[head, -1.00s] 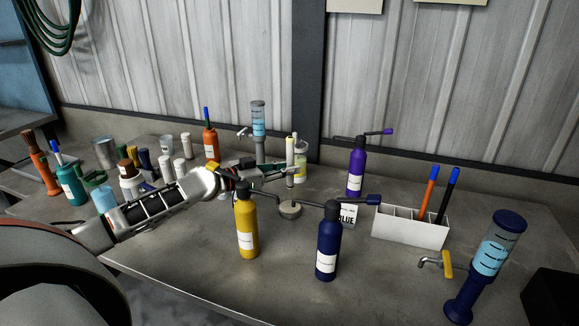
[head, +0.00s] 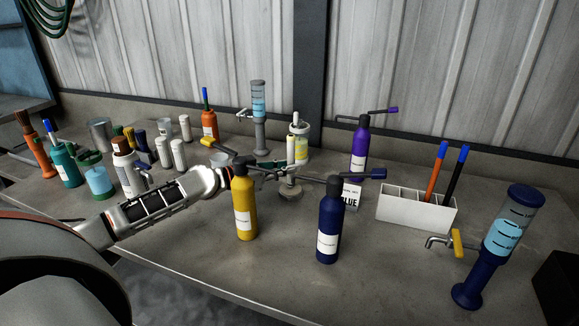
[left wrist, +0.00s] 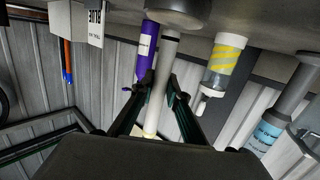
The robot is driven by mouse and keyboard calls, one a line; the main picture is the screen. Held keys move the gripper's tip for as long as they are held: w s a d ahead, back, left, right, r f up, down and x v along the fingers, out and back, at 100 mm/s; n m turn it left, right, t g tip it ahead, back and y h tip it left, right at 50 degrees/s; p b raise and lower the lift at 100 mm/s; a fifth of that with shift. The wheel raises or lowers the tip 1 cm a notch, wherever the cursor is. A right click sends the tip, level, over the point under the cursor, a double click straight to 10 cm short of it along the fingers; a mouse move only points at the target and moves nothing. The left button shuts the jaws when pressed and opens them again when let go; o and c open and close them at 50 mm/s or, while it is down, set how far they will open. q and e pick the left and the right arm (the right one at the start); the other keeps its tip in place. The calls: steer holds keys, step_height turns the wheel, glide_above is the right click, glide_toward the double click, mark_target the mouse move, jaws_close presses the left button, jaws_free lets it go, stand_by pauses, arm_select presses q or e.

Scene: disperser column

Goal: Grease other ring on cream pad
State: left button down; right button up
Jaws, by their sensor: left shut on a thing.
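My left gripper (head: 287,171) is shut on an upright cream stick (head: 291,150). In the left wrist view, which looks upside down, both fingers (left wrist: 165,98) lie on either side of the stick (left wrist: 157,95). The stick's grey end points at a round grey-beige disc (head: 291,193) on the bench. The disc also shows at the top of the left wrist view (left wrist: 178,8). The stick's end is at or just above the disc; I cannot tell if they touch. No separate ring or cream pad can be made out. My right gripper is not in view.
A yellow bottle (head: 245,215) and a navy bottle (head: 328,235) stand in front of the disc, a purple bottle (head: 359,150) behind. A white pen tray (head: 415,211) and a blue dispenser (head: 503,240) stand right. Several bottles and jars crowd the left. The bench's front middle is clear.

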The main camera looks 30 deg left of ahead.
mark_target(288, 155)
arm_select(q)
steer(key=shift+f+b, duration=0.4)
steer(key=shift+b, duration=0.15)
stand_by(2.5)
steer(key=shift+s+f, duration=0.1)
steer(key=shift+f, duration=0.25)
stand_by(3.0)
steer(key=shift+r, duration=0.15)
step_height(288, 155, up, 5)
steer(key=p, duration=0.2)
steer(key=shift+p, duration=0.3)
steer(key=shift+r+p, duration=1.25)
steer(key=shift+r, duration=0.75)
